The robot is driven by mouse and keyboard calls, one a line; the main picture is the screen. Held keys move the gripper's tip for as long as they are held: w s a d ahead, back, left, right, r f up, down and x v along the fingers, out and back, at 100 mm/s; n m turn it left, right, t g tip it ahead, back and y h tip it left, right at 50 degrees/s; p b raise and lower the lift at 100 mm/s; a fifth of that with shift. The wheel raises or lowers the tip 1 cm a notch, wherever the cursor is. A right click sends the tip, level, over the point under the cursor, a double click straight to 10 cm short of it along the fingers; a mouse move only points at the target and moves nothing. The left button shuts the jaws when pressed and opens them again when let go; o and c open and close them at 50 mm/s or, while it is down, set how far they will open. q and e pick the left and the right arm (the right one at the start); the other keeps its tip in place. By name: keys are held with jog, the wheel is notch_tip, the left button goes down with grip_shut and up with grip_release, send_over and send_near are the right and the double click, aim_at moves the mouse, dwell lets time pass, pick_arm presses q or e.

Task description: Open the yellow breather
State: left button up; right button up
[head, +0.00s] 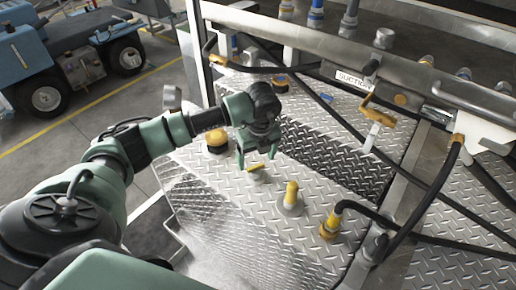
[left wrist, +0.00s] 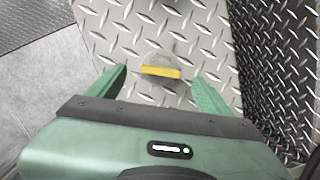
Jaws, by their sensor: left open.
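A yellow bar-shaped handle on a round grey base (head: 257,171) stands on the diamond-plate tank top. It appears to be the yellow breather. In the left wrist view the yellow bar (left wrist: 160,72) lies crosswise between my fingers. My left gripper (head: 257,156) is open and points down just above it. In the left wrist view the fingers (left wrist: 160,80) are spread wide on both sides of the bar. No contact with it shows. My right gripper is not in view.
A yellow cap with a black base (head: 216,141) stands behind to the left. A yellow post on a grey base (head: 291,197) and a yellow hose fitting (head: 330,226) stand to the right. Black hoses and a metal rail (head: 330,45) lie beyond, with a yellow lever (head: 378,112).

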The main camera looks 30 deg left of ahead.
aim_at(256, 166)
pick_arm(q)
jog(key=shift+w+a+f+p, duration=0.15)
jog(key=shift+f+p, duration=0.15)
jog(key=shift+f, duration=1.4)
jog(key=c, duration=1.4)
jog(key=shift+n, duration=1.1)
jog(key=shift+c, duration=0.2)
jog(key=n+g, duration=0.1)
jog(key=n, duration=0.2)
jog(key=shift+w+n+p, duration=0.1)
jog(key=shift+n+p, duration=0.2)
jog(key=shift+p, duration=0.1)
jog(key=o, duration=1.4)
jog(key=shift+o, duration=0.2)
jog(key=shift+r, duration=0.1)
